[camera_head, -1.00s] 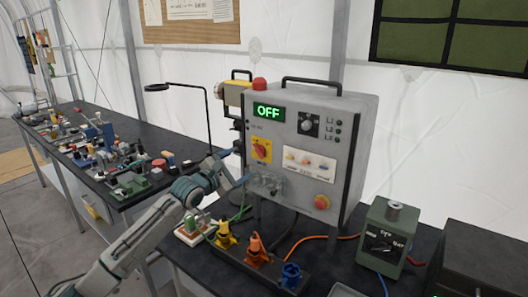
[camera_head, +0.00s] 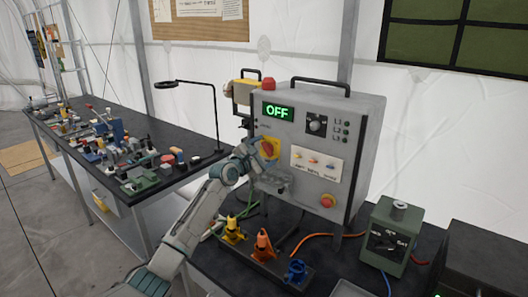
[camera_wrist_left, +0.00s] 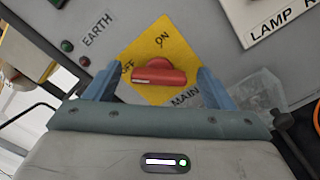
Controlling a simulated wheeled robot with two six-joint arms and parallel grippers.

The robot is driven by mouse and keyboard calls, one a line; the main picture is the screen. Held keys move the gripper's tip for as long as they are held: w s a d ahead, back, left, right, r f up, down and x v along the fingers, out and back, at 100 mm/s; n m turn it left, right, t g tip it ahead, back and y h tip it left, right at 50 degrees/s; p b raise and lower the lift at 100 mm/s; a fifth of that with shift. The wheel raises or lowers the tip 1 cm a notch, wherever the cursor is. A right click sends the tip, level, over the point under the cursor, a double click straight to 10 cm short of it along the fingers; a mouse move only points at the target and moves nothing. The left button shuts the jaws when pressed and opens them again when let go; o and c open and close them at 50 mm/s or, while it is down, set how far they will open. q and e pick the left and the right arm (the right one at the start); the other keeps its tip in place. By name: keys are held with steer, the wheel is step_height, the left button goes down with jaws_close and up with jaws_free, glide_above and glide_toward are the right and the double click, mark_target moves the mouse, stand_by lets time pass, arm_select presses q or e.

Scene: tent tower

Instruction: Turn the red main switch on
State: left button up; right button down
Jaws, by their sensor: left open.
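The grey control box (camera_head: 357,130) stands on the dark table, its green display (camera_head: 278,111) reading OFF. The red main switch (camera_head: 268,148) sits on a yellow plate on the left of its front, partly hidden by my left arm. In the left wrist view the red switch knob (camera_wrist_left: 158,73) shows on the yellow plate (camera_wrist_left: 172,45), marked OFF, ON and MAIN. My left gripper (camera_wrist_left: 158,82) is open, with one blue finger on each side of the knob, apart from it in the picture. Whether the fingers reach its depth is unclear. My right gripper is not in view.
Yellow, orange and blue connectors (camera_head: 263,246) stand in front of the box. A red round button (camera_head: 327,201) is low on its front. A green device (camera_head: 392,232) stands to the right. A cluttered bench (camera_head: 120,140) is at the left.

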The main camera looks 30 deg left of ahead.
arm_select(q)
steer(key=c, duration=1)
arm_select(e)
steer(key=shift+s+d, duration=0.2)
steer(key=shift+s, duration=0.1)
